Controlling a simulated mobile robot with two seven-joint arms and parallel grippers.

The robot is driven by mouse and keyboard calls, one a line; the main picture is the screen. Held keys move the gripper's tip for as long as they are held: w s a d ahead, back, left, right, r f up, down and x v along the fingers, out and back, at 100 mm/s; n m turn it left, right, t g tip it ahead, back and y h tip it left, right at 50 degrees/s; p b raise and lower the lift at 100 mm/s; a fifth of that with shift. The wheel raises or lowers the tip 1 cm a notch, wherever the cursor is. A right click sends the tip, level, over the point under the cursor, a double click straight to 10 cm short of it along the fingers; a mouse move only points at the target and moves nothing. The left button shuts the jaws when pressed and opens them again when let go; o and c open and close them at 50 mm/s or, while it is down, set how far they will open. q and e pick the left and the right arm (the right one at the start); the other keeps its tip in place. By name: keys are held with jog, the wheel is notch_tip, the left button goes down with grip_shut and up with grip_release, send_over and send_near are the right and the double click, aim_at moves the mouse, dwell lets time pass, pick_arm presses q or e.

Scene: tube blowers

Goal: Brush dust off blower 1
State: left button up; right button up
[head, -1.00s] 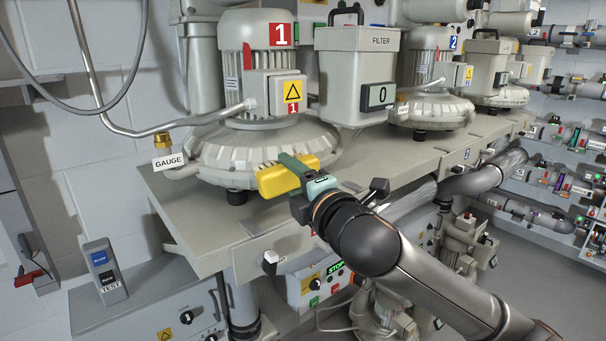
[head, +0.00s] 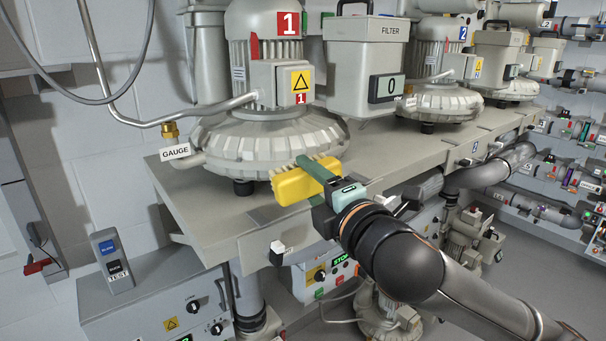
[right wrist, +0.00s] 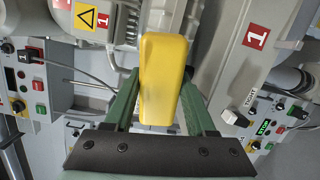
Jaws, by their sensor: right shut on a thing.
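Blower 1 (head: 262,140) is a grey ribbed motor on a wide round housing, with a red "1" label at its top. It stands on the grey bench shelf. My right gripper (head: 312,182) is shut on a yellow brush (head: 292,186), in front of the housing's lower right side. Pale bristles show along the brush's upper edge and point toward the housing; I cannot tell whether they touch it. In the right wrist view the yellow brush (right wrist: 158,80) sits between the green fingers. No dust is clearly visible. My left gripper is not in view.
A filter box (head: 362,65) stands right of blower 1, with more blowers beyond. A gauge pipe (head: 172,130) is at its left. The shelf front (head: 200,215) is bare at left. A control panel (head: 330,272) and a test switch box (head: 112,262) are below.

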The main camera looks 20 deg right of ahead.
jog(key=shift+s+d, duration=0.1)
jog(key=shift+s, duration=0.15)
jog(key=shift+s+d, duration=0.2)
jog(key=shift+s, duration=1.3)
